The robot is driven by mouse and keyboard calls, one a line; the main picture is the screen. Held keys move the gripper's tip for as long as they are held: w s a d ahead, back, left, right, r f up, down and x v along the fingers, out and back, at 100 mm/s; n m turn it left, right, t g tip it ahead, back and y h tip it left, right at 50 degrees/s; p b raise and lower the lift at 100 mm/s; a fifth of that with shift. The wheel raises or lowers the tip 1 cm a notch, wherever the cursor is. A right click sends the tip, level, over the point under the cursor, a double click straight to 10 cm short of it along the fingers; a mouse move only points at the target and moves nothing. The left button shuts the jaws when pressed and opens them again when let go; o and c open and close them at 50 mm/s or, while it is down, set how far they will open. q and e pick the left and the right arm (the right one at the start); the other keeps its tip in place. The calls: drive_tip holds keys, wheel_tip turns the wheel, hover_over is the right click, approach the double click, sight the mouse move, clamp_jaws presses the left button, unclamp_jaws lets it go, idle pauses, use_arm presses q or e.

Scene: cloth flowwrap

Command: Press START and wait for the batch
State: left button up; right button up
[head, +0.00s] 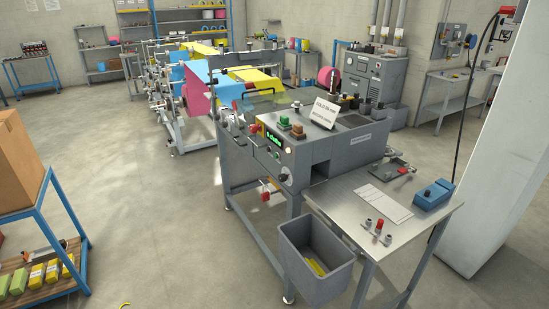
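The grey flow-wrap machine (338,150) stands right of centre. Its front panel has a lit green display (272,138), with small controls and a dark round knob (286,178) below. A red button (253,127) sits left of the display. The labels are too small to read, so I cannot tell which control is START. A white sign (324,112) stands on top. Neither of my grippers is in view.
A grey bin (297,240) with something yellow inside stands below the steel side table (345,203). The table bears a white sheet (385,202) and a blue box (433,194). A blue-framed cart (78,219) with a cardboard box (15,165) is at left. The floor between is clear.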

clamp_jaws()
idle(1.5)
